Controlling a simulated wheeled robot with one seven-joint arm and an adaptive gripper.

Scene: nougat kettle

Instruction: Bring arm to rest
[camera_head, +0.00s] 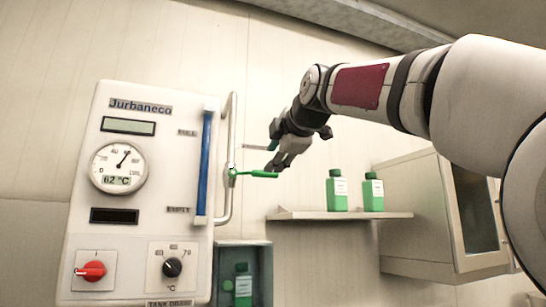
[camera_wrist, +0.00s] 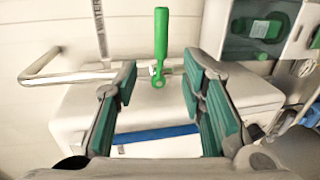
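My gripper (camera_head: 272,150) is at the end of my raised arm, in front of the wall and right of the white control panel (camera_head: 142,220). In the wrist view my gripper (camera_wrist: 159,78) has its two green-padded fingers spread apart with nothing held between them. A green lever (camera_head: 256,174) sticks out to the right from the metal pipe beside the panel, close to the fingertips. The lever also shows in the wrist view (camera_wrist: 161,40), beyond and between the fingertips. I cannot tell whether a finger touches it.
A shelf (camera_head: 300,215) with two green bottles (camera_head: 338,192) is below my gripper. A wall cabinet (camera_head: 415,215) stands to the right, under my arm. A grey niche (camera_head: 262,262) holds another green bottle (camera_head: 243,287). The wall above the panel is clear.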

